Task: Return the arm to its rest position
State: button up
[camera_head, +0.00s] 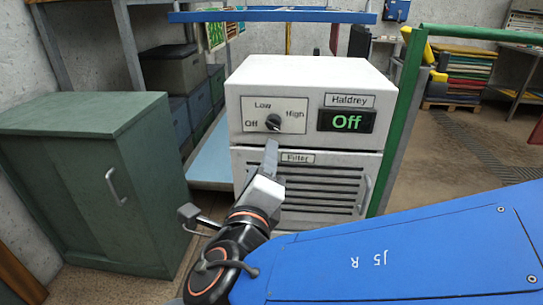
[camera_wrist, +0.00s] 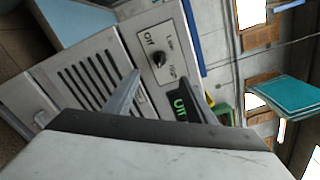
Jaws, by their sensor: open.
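My gripper (camera_head: 270,152) is in front of the white machine (camera_head: 303,73), with its fingertips just below the dial knob (camera_head: 273,122) in the head view. The display (camera_head: 346,121) reads "Off" in green. In the wrist view, my gripper (camera_wrist: 158,86) is open and empty, with the knob (camera_wrist: 158,60) beyond the fingers and apart from them. The knob's panel is marked Off, Low and High. My blue arm link crosses the lower right of the head view and hides part of the floor.
A green cabinet (camera_head: 85,185) stands close on the left. A green post (camera_head: 398,120) rises right of the machine. The machine's filter grille (camera_head: 315,186) and handle (camera_head: 366,193) are below the dial. A pallet stack (camera_head: 463,78) stands farther back, with clear floor before it.

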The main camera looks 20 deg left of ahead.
jog(key=w+d+f+m+g+h, duration=0.25)
jog(key=d+m, duration=0.35)
jog(key=d, duration=0.4)
jog(key=w+d+f+m+g+h, duration=0.2)
jog(key=w+d+f+m+h, duration=0.15)
jog(key=d+m, duration=0.55)
jog(key=w+d+f+m+g+h, duration=0.2)
jog(key=w+d+m+h, duration=0.15)
jog(key=d, duration=0.85)
jog(key=s+d+f+m+g+y, duration=0.2)
jog(key=s+d+m, duration=0.5)
jog(key=m, duration=0.9)
jog(key=s+d+f+m+g+y, duration=0.3)
jog(key=s+d+f+m, duration=0.3)
jog(key=m, duration=1)
jog(key=s+d+g, duration=0.1)
jog(key=d, duration=0.2)
jog(key=shift+c, duration=0.3)
